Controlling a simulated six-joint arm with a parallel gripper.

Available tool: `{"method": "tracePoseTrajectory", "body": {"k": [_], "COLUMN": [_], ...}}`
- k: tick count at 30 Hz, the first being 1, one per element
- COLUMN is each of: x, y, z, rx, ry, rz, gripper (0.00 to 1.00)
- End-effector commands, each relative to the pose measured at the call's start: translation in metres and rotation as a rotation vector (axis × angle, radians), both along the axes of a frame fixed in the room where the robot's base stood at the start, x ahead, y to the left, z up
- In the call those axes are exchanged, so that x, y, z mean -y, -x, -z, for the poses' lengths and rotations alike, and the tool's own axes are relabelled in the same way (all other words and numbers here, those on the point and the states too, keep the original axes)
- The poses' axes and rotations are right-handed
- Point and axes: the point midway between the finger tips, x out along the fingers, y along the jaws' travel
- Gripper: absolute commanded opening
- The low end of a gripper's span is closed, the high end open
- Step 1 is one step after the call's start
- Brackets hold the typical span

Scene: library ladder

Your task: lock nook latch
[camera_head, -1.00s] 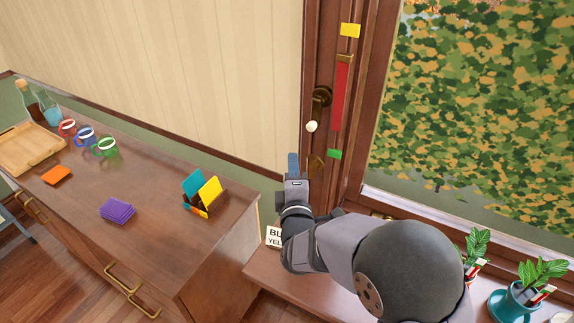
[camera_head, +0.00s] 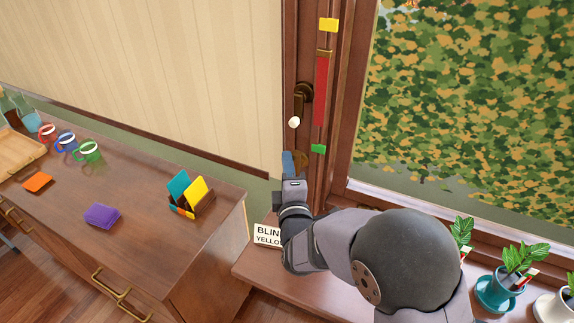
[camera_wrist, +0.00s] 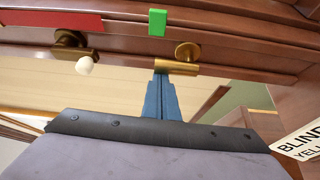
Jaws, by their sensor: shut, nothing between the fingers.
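The nook latch seems to be the small brass lever with a round base (camera_wrist: 184,62) on the brown wooden window post. In the head view it shows partly behind my fingers (camera_head: 302,160). Its lever points left in the wrist view. My gripper (camera_head: 291,160) has blue fingers, closed together and empty. In the wrist view my fingertips (camera_wrist: 161,78) are at the lever's left end. I cannot tell whether they touch it.
A dark handle with a white knob (camera_head: 294,122) sits above the latch, beside a red strip (camera_head: 321,90) between yellow and green markers. A sign (camera_head: 267,235) and potted plants (camera_head: 494,293) stand on the sill. A desk (camera_head: 130,225) holds a card holder and mugs.

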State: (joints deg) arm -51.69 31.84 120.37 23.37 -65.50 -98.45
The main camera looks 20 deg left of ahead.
Motion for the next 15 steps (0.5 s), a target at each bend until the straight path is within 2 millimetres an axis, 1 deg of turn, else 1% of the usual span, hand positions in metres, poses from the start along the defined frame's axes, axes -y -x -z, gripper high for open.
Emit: {"method": "tracePoseTrajectory", "body": {"k": [15], "x": [0.0037], "y": [-0.0003], "z": [0.0019], "rx": [0.001], "ry": [-0.077], "rz": [0.001], "gripper": [0.00]}}
